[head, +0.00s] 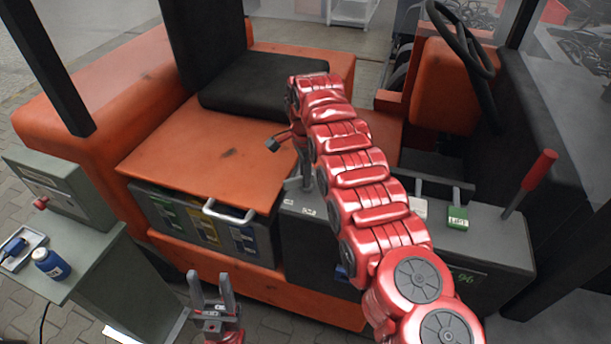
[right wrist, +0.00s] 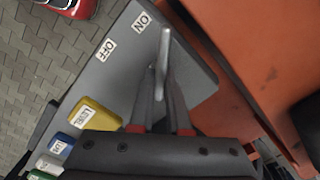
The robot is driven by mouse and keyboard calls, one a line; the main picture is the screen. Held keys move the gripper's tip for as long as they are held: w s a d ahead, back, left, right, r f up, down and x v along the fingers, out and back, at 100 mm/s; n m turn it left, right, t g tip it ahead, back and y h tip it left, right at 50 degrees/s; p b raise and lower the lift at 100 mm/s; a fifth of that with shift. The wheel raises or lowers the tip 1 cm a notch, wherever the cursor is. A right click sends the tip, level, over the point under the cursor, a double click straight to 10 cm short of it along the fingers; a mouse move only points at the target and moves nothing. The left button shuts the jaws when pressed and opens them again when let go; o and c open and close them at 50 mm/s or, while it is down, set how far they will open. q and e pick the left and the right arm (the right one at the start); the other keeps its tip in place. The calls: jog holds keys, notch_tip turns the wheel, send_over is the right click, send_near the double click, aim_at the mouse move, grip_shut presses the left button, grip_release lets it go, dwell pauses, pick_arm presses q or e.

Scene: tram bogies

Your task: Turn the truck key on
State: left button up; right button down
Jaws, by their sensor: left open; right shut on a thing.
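The truck key (right wrist: 164,50) is a thin grey metal piece on the grey panel (right wrist: 85,88) of the orange truck. It shows in the right wrist view, beside the white ON label (right wrist: 142,22) and OFF label (right wrist: 105,50). My right gripper (right wrist: 162,78) is shut on the key, with a finger on either side. Its upper end lies nearer ON than OFF, but I cannot tell the switch position. In the head view my right gripper (head: 306,180) reaches down to the panel (head: 300,228), hiding the key. My left gripper (head: 211,283) is open and empty, low in front of the truck.
A yellow labelled block (right wrist: 97,116) and other coloured ones sit along the panel. A red-handled lever (head: 538,170) stands at the right. The black seat (head: 262,82) is behind.

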jog(key=shift+m+p, duration=0.35)
jog(key=shift+m, duration=0.45)
jog(key=c, duration=0.9)
grip_release()
jog(key=shift+r, duration=0.1)
notch_tip(320, 180, up, 6)
jog(key=p, duration=0.3)
jog(key=shift+r, duration=0.2)
notch_tip(320, 180, up, 11)
jog(key=p, duration=1.1)
jog(key=shift+s+f, duration=0.1)
